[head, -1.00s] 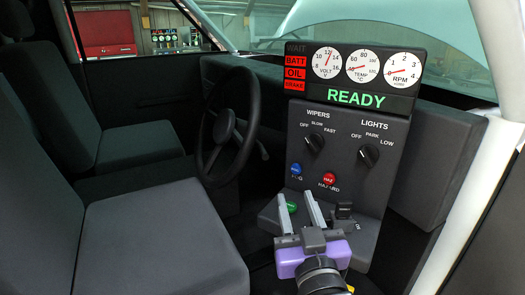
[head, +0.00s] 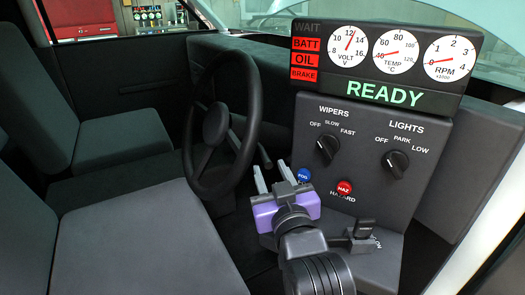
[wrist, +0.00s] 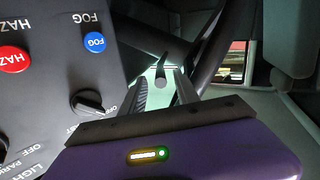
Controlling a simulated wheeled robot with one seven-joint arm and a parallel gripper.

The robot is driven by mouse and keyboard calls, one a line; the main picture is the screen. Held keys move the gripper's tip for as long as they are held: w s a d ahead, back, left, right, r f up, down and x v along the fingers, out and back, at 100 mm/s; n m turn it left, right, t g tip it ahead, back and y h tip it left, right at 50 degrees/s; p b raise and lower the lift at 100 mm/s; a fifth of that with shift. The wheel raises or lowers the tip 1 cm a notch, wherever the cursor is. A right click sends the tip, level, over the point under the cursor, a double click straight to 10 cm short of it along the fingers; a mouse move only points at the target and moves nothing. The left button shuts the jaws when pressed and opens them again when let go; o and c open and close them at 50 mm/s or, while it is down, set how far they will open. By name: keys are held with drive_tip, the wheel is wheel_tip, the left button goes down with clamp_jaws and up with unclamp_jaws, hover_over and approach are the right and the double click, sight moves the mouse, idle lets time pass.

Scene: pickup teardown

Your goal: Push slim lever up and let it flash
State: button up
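A slim dark stalk (head: 263,156) sticks out to the right of the steering wheel (head: 187,135) in the head view. In the wrist view a dark stalk with a round grey end (wrist: 160,81) shows between the finger lines; whether it is within their reach I cannot tell. My gripper (head: 273,178), purple with two grey fingers, is just below and right of the stalk in the head view. The fingers are apart and nothing is seen held; they also show in the wrist view (wrist: 161,88). I see no clear contact with the stalk.
The dash panel (head: 350,190) stands right of my gripper, with a blue FOG button (head: 304,175), a red HAZARD button (head: 344,187) and wiper (head: 327,147) and lights (head: 396,165) knobs. A black lever (head: 363,230) is on the lower console. The display reads READY. Seats lie left.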

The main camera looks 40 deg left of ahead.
sight(264, 156)
drive_tip(key=p+x, duration=0.1)
drive_tip(key=x, duration=0.5)
drive_tip(key=shift+w+a, duration=0.25)
clamp_jaws()
idle(1.2)
